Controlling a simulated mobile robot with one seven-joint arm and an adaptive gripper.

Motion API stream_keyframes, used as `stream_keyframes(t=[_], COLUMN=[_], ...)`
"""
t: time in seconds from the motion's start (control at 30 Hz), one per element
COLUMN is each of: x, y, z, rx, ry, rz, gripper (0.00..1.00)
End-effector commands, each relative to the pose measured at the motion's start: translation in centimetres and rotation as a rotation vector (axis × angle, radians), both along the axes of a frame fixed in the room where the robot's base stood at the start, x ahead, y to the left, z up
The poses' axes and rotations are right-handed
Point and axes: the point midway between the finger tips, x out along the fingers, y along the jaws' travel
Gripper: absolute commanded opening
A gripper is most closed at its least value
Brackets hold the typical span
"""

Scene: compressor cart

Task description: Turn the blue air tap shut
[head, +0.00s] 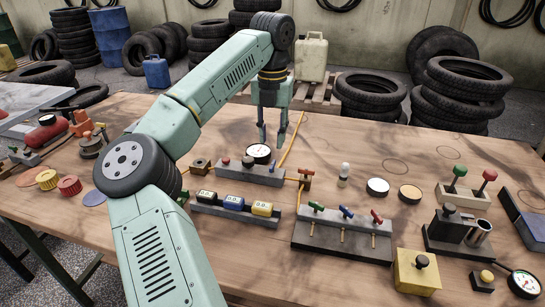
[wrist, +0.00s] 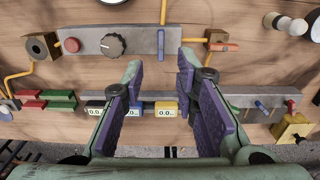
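The blue air tap (head: 346,212) is the middle one of three coloured taps on a grey block (head: 340,240), between a green tap (head: 317,206) and a red tap (head: 377,217). Its small handle lies slanted across the block top. In the wrist view the blue tap (wrist: 262,107) is at the right, beyond the right finger. My gripper (head: 272,137) points down behind the gauge box, to the left of and farther back than the tap block. In the wrist view my gripper (wrist: 159,70) is open, with nothing between its fingers.
The grey control box (head: 250,174) with gauge and knob lies near my gripper. An orange-handled valve (head: 305,176) stands at its right end. A rack (head: 222,211) with three numbered blocks is in front. A yellow box (head: 417,272) stands right of the tap block.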

Motion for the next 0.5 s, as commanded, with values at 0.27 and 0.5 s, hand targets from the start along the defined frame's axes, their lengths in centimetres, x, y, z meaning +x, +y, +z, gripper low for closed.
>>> stream_keyframes(t=[0.27,0.5], x=[-0.1,0.0], y=[-0.1,-0.1], z=[-5.2,-7.5], rx=[-0.005,-0.003], ry=[0.002,0.000], rz=[-0.003,-0.002], gripper=[0.28,0.28])
